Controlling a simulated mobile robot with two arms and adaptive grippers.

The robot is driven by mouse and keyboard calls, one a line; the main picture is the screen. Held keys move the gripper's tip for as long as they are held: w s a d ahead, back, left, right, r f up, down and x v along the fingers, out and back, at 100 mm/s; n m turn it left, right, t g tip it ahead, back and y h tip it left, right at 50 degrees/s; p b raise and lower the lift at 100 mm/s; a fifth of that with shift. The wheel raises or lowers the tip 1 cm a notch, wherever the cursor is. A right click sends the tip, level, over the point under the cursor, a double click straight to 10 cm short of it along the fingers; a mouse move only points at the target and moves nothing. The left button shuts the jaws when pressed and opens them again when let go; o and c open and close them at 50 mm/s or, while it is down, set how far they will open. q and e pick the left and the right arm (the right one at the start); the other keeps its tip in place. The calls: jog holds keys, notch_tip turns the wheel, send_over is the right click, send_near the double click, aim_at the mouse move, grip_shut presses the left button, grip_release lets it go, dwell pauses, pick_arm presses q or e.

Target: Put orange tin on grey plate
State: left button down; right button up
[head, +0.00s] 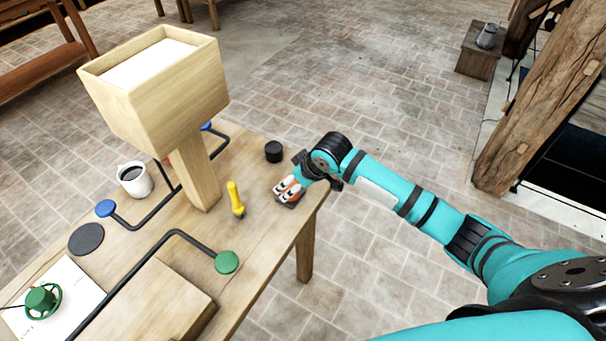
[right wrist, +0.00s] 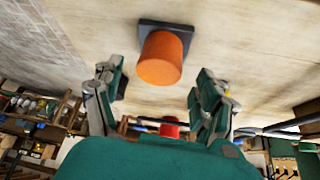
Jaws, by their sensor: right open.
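The orange tin (right wrist: 163,58) stands on a dark grey square plate (right wrist: 150,24) on the table in the right wrist view. In the head view the tin is mostly hidden by my right gripper (head: 287,190), with only a little orange showing at the table's right edge. In the right wrist view my right gripper (right wrist: 158,92) is open, its fingers apart on either side below the tin, not closed on it. The grey plate (head: 291,203) shows only in part in the head view. My left gripper is not in view.
A wooden box on a post (head: 160,85) rises from the table. Nearby are a yellow-handled tool (head: 235,197), a black cylinder (head: 273,151), a white mug (head: 134,180), a dark round disc (head: 86,238), a bent rod with a green knob (head: 227,262) and a wooden block (head: 150,305).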

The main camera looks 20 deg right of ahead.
jog(key=v, duration=0.8)
jog(key=shift+r, duration=0.1)
